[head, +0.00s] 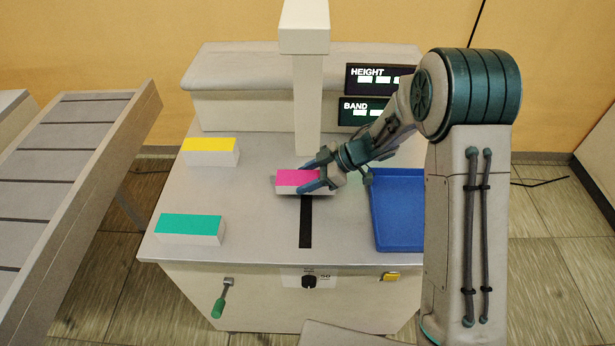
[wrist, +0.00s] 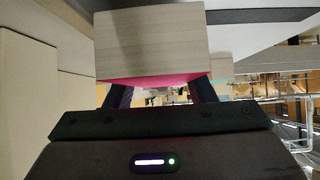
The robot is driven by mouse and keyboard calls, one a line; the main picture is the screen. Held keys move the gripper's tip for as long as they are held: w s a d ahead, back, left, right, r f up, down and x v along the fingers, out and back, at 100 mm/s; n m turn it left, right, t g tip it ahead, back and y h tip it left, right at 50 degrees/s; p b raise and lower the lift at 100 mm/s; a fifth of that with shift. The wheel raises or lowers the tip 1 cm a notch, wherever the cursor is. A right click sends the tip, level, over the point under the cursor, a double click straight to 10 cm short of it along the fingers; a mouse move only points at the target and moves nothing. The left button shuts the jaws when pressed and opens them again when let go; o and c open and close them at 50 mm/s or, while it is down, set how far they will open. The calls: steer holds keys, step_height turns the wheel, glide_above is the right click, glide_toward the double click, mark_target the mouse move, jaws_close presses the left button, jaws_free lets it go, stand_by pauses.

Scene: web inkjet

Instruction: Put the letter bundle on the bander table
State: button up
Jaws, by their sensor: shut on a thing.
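The letter bundle with a pink top (head: 290,178) is at the middle of the bander table (head: 255,230), in front of the white post and at the far end of a black slot. My gripper (head: 310,177) reaches in from the right and is shut on this bundle. In the wrist view the bundle (wrist: 152,42) sits between the two fingers, with its pink face toward the palm. I cannot tell whether its underside touches the table.
A yellow-topped bundle (head: 210,152) and a teal-topped bundle (head: 190,229) lie on the table's left side. A blue tray (head: 398,238) is on the right. The white post (head: 308,100) stands behind. A slatted conveyor (head: 70,180) is at far left.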

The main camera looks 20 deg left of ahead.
steer(key=shift+f, duration=0.1)
steer(key=shift+s+d+f, duration=0.1)
steer(key=shift+f, duration=0.35)
steer(key=o, duration=1.1)
steer(key=shift+s+d+f, duration=0.1)
